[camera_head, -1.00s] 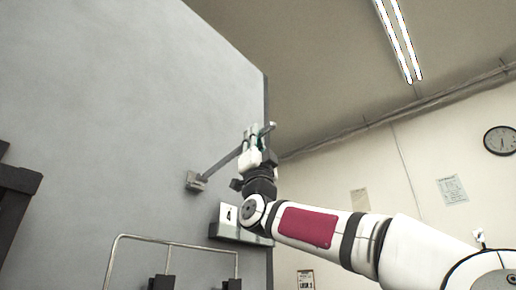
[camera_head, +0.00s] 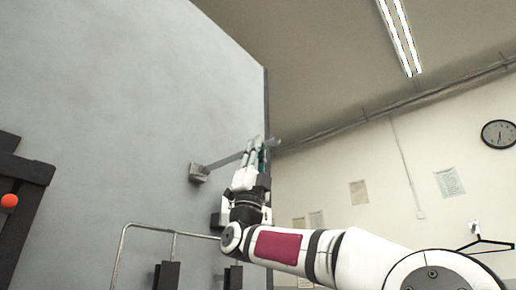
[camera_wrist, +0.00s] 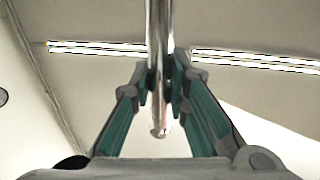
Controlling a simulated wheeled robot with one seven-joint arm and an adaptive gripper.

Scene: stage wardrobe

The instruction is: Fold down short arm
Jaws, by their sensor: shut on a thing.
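The short arm is a grey metal bar (camera_head: 225,160) fixed to a bracket (camera_head: 198,174) on the grey wall panel. It slopes gently up to the right, and its outer end lies near the panel's right edge. My gripper (camera_head: 256,147) is shut on the bar near that outer end, reaching up from below. In the wrist view the bar is a shiny rod (camera_wrist: 159,40) coming down from the top of the picture, between the green-sided fingers of my gripper (camera_wrist: 161,88). The fingers press it from both sides, and its rounded tip shows below them.
A bent metal rail (camera_head: 150,227) with dark blocks (camera_head: 167,275) stands at the lower left. Dark beams (camera_head: 25,172) and an orange ball (camera_head: 9,201) are at the far left. A dark hanger (camera_head: 480,243) is at the right. The room right of the panel is open.

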